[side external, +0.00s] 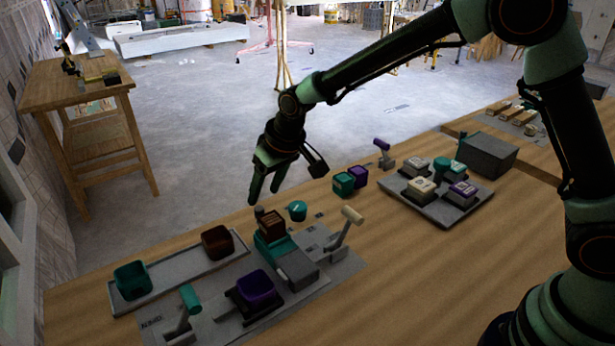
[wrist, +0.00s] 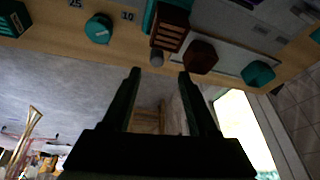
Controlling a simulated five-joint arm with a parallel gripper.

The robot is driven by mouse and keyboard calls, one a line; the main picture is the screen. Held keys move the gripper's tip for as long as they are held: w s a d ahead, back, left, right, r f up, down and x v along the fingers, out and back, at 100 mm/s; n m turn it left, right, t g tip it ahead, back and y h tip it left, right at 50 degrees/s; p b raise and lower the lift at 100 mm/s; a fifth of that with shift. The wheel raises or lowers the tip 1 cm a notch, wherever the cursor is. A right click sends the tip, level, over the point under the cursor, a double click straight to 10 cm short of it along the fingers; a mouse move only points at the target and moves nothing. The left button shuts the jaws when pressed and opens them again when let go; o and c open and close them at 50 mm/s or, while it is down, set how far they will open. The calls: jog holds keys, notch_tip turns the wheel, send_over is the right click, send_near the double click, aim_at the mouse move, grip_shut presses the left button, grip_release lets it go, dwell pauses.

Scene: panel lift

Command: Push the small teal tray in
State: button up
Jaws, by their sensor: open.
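The small teal tray (side external: 268,254) sticks out from a grey housing (side external: 298,270) on the bench panel in the side view. A brown slotted box (side external: 271,224) sits on it. A small grey knob (side external: 259,211) shows at the tray's far end, beside the box. In the wrist view, a teal edge of the tray (wrist: 149,16) shows at the top, next to the brown slotted box (wrist: 172,28) and the grey knob (wrist: 157,57). My gripper (side external: 265,196) is open and empty, above and beyond the knob, apart from the tray.
A teal dial (side external: 297,210) and a beige-handled lever (side external: 345,226) stand close to the tray on the right. A long grey tray (side external: 180,272) holds a teal cup and a brown cup. A purple bin (side external: 256,287) and a teal-handled lever (side external: 188,302) stand nearer the front.

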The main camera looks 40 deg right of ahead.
aim_at(259, 208)
jog(key=x, duration=0.8)
jog(key=shift+d, duration=0.25)
jog(key=shift+c, duration=0.2)
grip_shut()
jog(key=shift+r, duration=0.1)
dwell(0.8)
